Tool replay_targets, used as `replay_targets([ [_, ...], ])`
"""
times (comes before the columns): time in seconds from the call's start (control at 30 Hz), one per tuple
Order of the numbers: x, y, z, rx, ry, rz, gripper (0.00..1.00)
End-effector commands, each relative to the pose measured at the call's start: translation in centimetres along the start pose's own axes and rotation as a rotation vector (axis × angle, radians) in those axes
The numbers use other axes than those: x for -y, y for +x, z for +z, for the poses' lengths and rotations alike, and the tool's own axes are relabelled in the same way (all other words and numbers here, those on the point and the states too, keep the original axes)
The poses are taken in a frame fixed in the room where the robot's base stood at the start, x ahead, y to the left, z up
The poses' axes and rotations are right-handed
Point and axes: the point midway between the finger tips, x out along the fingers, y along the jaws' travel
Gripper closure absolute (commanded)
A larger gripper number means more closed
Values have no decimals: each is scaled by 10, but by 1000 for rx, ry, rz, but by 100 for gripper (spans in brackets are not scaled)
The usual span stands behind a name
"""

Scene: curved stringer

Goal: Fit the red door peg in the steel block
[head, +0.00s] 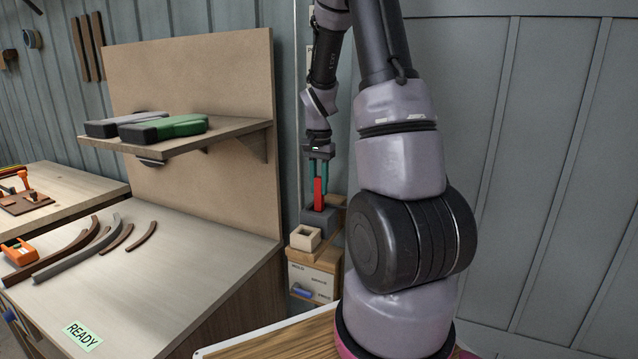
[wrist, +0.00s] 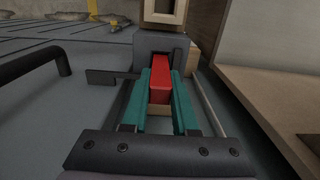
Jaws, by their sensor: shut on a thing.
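The red door peg (head: 319,193) is upright between the teal fingers of my gripper (head: 318,172), which is shut on it. In the wrist view the red peg (wrist: 159,80) also shows between the teal fingers (wrist: 160,112). The grey steel block (head: 318,222) stands on a small wooden stand, directly below the peg in the head view. The block (wrist: 183,46) shows just beyond the peg in the wrist view. The peg's lower end meets the block's top in the picture; I cannot tell whether it is inside the opening.
A pale open wooden box (head: 305,238) sits in front of the block. The stand (head: 315,279) has labelled drawers. A workbench (head: 170,262) with curved strips is at left, below a shelf (head: 188,139). My arm covers the area right of the stand.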

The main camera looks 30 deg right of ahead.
Motion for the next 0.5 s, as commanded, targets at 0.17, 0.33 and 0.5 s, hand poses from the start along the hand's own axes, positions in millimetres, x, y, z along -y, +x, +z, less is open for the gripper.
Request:
replay_targets([
  [0.17,0,4,0,0,0,0,100],
  [0.33,0,9,0,0,1,0,100],
  [0.5,0,13,0,1,1,0,100],
])
